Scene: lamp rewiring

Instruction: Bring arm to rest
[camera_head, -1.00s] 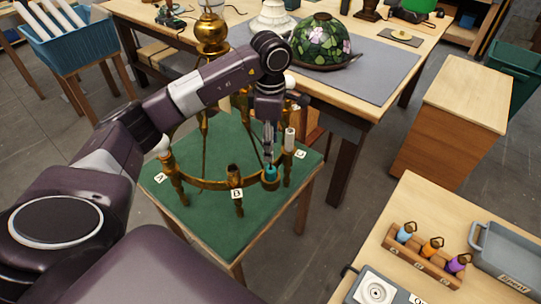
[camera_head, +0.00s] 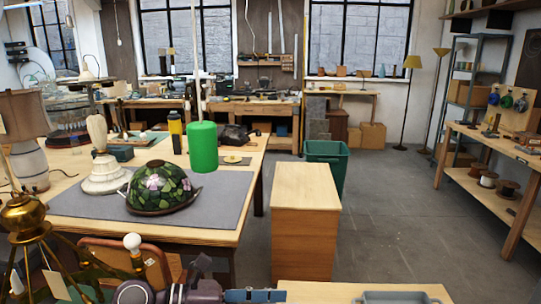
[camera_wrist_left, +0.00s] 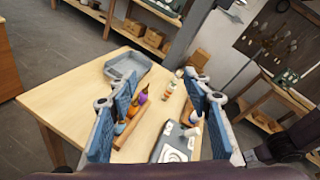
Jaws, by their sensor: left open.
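My left arm (camera_head: 190,293) crosses the bottom edge of the head view, only partly in frame. My left gripper (camera_head: 255,296) shows there as a blue finger pad just left of the pale table at the bottom. In the left wrist view my left gripper (camera_wrist_left: 160,82) has its two blue-padded fingers spread wide, with nothing between them. It is above or in front of the pale wooden table (camera_wrist_left: 75,95). My right gripper is in neither view.
In the wrist view, the table holds a grey tray (camera_wrist_left: 128,66), a wooden rack (camera_wrist_left: 128,128) with coloured pieces, and a grey device (camera_wrist_left: 172,143). In the head view, the brass lamp frame (camera_head: 28,215) stands at lower left. A stained-glass shade (camera_head: 160,186) sits behind; a wooden cabinet (camera_head: 305,230) stands right of it.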

